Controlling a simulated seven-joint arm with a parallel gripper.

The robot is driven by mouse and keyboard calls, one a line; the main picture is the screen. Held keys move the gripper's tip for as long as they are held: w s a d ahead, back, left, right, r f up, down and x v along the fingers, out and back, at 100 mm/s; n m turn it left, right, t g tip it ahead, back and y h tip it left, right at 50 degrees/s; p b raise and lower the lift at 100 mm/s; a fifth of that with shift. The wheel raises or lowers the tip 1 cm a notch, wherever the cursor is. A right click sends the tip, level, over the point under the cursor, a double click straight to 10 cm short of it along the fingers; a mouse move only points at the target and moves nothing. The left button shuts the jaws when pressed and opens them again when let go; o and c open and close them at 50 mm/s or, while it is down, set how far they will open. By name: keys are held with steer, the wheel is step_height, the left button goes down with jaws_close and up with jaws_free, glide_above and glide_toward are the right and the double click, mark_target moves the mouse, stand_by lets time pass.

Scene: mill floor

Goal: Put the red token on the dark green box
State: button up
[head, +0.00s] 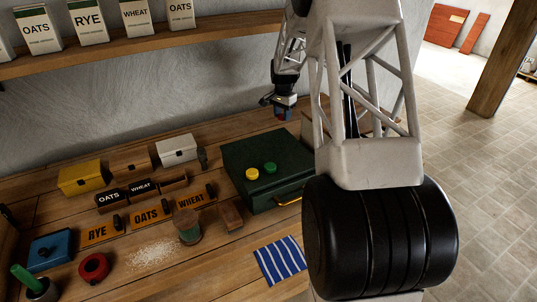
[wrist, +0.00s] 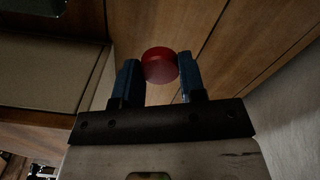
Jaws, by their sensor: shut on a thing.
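My gripper (wrist: 158,72) is shut on the red token (wrist: 160,65), which sits between the blue fingertips in the wrist view. In the head view my gripper (head: 281,110) hangs behind the dark green box, near the wall; the token is too small there to make out surely. The dark green box (head: 245,150) stands on the bench with its lid closed and a yellow handle at its front. A yellow token (head: 252,174) and a green token (head: 270,168) lie on its lid, side by side. My arm hides the area right of the box.
Left of the green box stand a white box (head: 177,150), a yellow box (head: 80,179) and dark label blocks. A shelf (head: 130,45) with cartons runs above.

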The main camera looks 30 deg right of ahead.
steer(key=shift+m, duration=0.4)
steer(key=s+a+r, duration=0.2)
steer(key=s, duration=0.5)
steer(key=s+a+r, duration=0.2)
steer(key=s, duration=0.5)
steer(key=s+a+r, duration=0.2)
steer(key=s+r, duration=0.1)
steer(key=s, duration=0.4)
steer(key=shift+a+r, duration=0.1)
steer(key=shift+a, duration=0.2)
steer(key=s+a, duration=0.4)
steer(key=s, duration=0.6)
steer(key=s+a, duration=0.3)
steer(key=s, duration=0.7)
steer(key=shift+a+m, duration=0.35)
steer(key=shift+m, duration=0.05)
glide_above(303, 158)
steer(key=shift+f, duration=0.85)
steer(key=shift+f, duration=1.75)
steer(key=shift+f, duration=0.15)
